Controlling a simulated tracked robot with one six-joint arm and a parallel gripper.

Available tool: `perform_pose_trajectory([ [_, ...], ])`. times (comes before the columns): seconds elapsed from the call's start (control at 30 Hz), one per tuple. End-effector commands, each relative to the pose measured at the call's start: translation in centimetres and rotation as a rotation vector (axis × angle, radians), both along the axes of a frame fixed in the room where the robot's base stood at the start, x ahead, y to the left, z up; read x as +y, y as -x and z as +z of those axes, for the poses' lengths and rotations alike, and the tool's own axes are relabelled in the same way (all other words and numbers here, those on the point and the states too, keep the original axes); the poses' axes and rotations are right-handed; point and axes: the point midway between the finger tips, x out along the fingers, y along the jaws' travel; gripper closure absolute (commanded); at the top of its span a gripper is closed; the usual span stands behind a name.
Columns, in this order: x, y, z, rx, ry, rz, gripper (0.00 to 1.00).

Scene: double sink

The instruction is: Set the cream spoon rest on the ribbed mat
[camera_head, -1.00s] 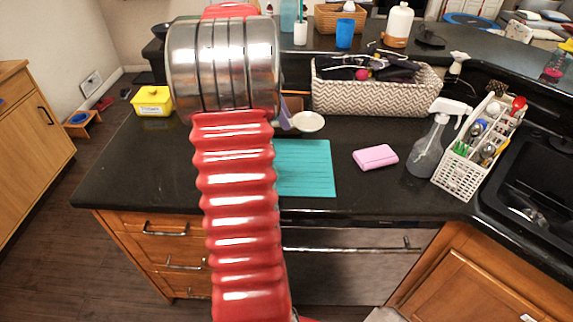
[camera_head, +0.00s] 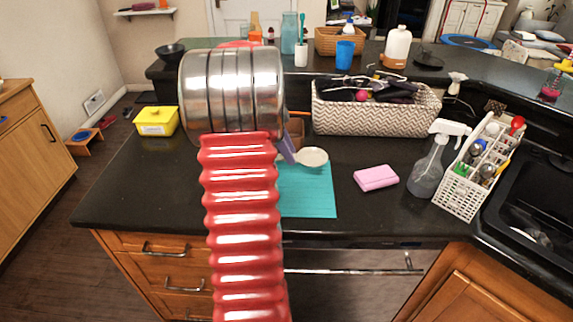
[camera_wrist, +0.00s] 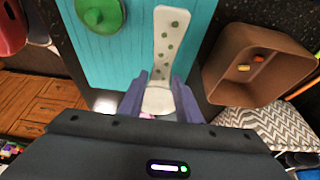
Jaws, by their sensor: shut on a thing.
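The cream spoon rest (camera_wrist: 168,45) has a long dotted part and a rounded end. My gripper (camera_wrist: 160,78) is shut on it, with a purple finger on each side near the rounded end. The turquoise ribbed mat (camera_wrist: 130,62) lies beyond and below it in the wrist view. In the head view the round end of the spoon rest (camera_head: 313,157) shows at the mat's far edge, and the mat (camera_head: 312,200) lies on the dark counter. My red arm hides the mat's left part and most of my gripper. Whether the spoon rest touches the mat cannot be told.
A green round object (camera_wrist: 98,12) sits on the mat. A brown open box (camera_wrist: 258,75) stands beside it. A patterned basket (camera_head: 375,115) is behind, a pink sponge (camera_head: 376,178) right, then a spray bottle (camera_head: 432,165) and white caddy (camera_head: 475,180). A yellow tub (camera_head: 156,121) stands left.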

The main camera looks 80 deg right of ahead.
Motion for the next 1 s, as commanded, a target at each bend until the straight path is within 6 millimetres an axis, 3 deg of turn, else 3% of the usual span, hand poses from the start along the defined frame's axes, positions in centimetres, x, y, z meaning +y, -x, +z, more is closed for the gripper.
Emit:
perform_pose_trajectory([
  [0.27, 0.0, 0.0, -0.2, 0.001, 0.0, 0.001, 0.96],
  [0.63, 0.0, 0.0, -4.7, 0.001, -0.001, 0.003, 0.96],
  [1.0, 0.0, -0.1, -5.0, 0.001, 0.0, 0.002, 0.96],
])
